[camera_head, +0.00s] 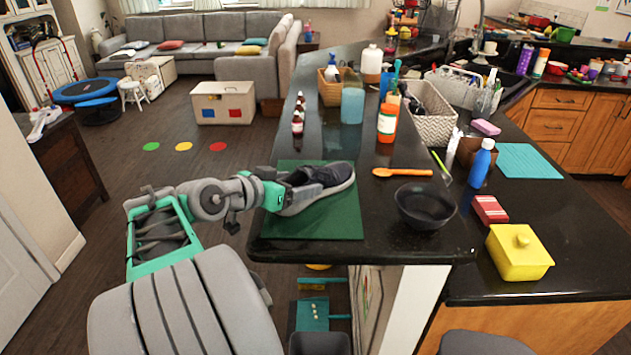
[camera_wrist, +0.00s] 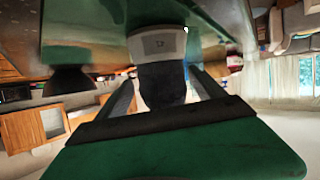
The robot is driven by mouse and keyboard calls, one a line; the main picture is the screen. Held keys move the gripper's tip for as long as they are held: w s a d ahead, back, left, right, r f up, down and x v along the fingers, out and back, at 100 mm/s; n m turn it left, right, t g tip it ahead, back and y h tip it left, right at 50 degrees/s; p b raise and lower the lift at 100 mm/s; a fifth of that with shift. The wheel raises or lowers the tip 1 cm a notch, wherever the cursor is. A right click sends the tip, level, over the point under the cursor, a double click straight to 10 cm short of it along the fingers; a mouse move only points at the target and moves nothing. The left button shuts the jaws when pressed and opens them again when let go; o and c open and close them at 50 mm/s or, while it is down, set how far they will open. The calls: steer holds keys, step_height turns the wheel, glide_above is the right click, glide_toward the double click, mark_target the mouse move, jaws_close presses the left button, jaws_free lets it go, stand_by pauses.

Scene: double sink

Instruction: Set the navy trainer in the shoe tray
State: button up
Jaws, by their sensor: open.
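The navy trainer (camera_head: 318,186) has a dark upper and a grey sole. It appears to rest sole down on the flat green shoe tray (camera_head: 335,224), inside the tray's outline, with one end toward my gripper. My gripper (camera_head: 284,186) reaches in from the left at that end of the shoe. In the wrist view, my gripper (camera_wrist: 163,92) is open, with one finger on each side of the dark upper (camera_wrist: 161,82). The grey sole (camera_wrist: 157,43) meets the green tray (camera_wrist: 85,25) at the top of this view. Whether the fingers touch the shoe is unclear.
A black bowl (camera_head: 426,206) and an orange spoon (camera_head: 402,172) lie right of the tray. The counter's left edge is close beside the tray.

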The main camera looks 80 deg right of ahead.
steer(key=shift+x, duration=1.15)
steer(key=shift+c, duration=0.6)
steer(key=shift+r, duration=0.1)
jaws_close()
